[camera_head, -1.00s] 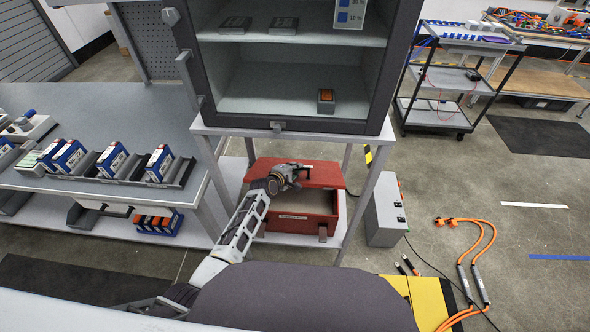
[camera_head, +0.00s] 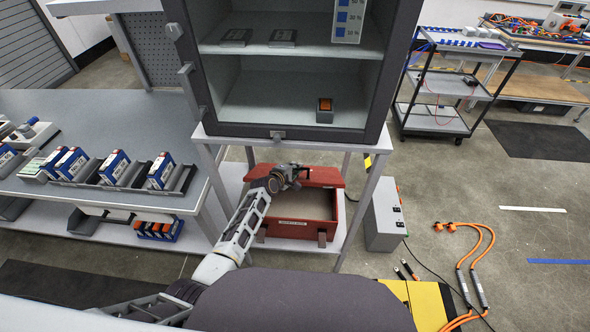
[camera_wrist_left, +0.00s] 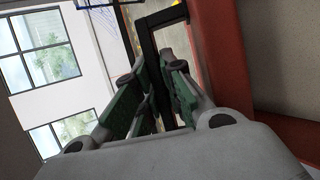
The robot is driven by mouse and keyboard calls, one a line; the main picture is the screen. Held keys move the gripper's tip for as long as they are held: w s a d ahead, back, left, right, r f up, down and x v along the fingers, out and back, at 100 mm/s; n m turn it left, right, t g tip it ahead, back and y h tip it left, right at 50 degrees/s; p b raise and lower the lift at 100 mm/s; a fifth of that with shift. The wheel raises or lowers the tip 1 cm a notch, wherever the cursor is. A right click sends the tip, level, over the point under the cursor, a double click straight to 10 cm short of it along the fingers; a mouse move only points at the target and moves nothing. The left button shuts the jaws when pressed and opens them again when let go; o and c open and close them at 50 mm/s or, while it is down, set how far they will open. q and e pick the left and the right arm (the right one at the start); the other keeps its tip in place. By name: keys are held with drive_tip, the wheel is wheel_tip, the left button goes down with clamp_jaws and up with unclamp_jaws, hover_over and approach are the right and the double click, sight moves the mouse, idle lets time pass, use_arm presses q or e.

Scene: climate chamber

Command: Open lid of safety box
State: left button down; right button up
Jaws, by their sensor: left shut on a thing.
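The red safety box (camera_head: 325,237) sits on the low shelf under the chamber, with its beige inside partly in view. Its red lid (camera_head: 322,177) is raised at the back, so the box stands open in front. My left gripper (camera_head: 296,174) reaches over the box from the front and is at the lid. In the left wrist view, the green-padded fingers of this gripper (camera_wrist_left: 157,88) are shut on the black handle (camera_wrist_left: 150,45) beside the red lid (camera_wrist_left: 222,60). My right gripper is not in view.
The grey chamber (camera_head: 290,131) stands on a table above the box, and the table legs flank the box closely. A grey case (camera_head: 384,220) stands on the floor to the right. Orange cables (camera_head: 475,245) lie farther right. A workbench (camera_head: 120,120) is at the left.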

use_arm(q)
drive_tip(key=shift+w+r, duration=0.1)
drive_tip(key=shift+r, duration=0.05)
drive_tip(key=c, duration=1.6)
unclamp_jaws()
drive_tip(key=shift+o, duration=0.4)
drive_tip(key=shift+s, duration=0.2)
drive_tip(key=v, duration=1.1)
drive_tip(key=shift+s+a, duration=0.2)
drive_tip(key=shift+s, duration=0.05)
drive_tip(key=shift+r, duration=0.15)
